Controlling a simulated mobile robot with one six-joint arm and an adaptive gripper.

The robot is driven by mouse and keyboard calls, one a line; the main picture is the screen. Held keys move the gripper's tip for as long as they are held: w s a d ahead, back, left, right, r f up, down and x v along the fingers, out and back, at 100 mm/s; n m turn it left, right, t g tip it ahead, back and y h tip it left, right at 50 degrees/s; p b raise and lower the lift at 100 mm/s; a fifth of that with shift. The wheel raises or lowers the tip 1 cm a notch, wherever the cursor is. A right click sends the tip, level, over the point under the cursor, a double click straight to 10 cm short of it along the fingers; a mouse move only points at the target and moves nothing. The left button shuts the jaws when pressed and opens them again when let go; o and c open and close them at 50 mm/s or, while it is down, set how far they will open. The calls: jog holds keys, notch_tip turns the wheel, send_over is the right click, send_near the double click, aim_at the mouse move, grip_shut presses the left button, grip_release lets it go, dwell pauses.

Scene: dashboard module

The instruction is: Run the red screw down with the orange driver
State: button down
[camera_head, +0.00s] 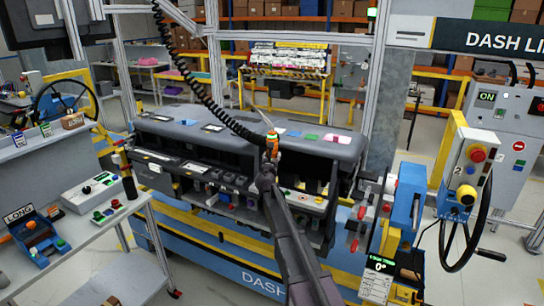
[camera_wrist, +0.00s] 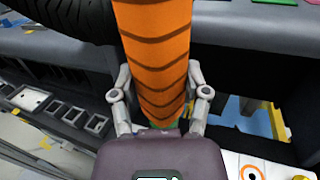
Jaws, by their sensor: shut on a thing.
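The orange driver (camera_head: 272,143) is upright in my gripper (camera_head: 268,160), above the front of the dark dashboard module (camera_head: 320,150). A black coiled cord runs from it up to the overhead frame. In the wrist view the driver's orange, dark-striped body (camera_wrist: 157,50) stands between the two fingers of my gripper (camera_wrist: 160,78), which are shut on it. A bit of green shows at its lower end; its tip is hidden behind my gripper's body. I cannot make out the red screw for certain in either view.
A side bench (camera_head: 130,215) at left carries a blue tray marked LONG (camera_head: 38,238) and a white button box (camera_head: 92,192). At right are blue fixtures (camera_head: 408,195) with red parts, a black handwheel (camera_head: 468,225) and a control post. In the wrist view, a white plate with an orange ring (camera_wrist: 250,171) lies lower right.

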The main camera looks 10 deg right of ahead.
jog(key=shift+r+p, duration=2.75)
jog(key=shift+r, duration=0.1)
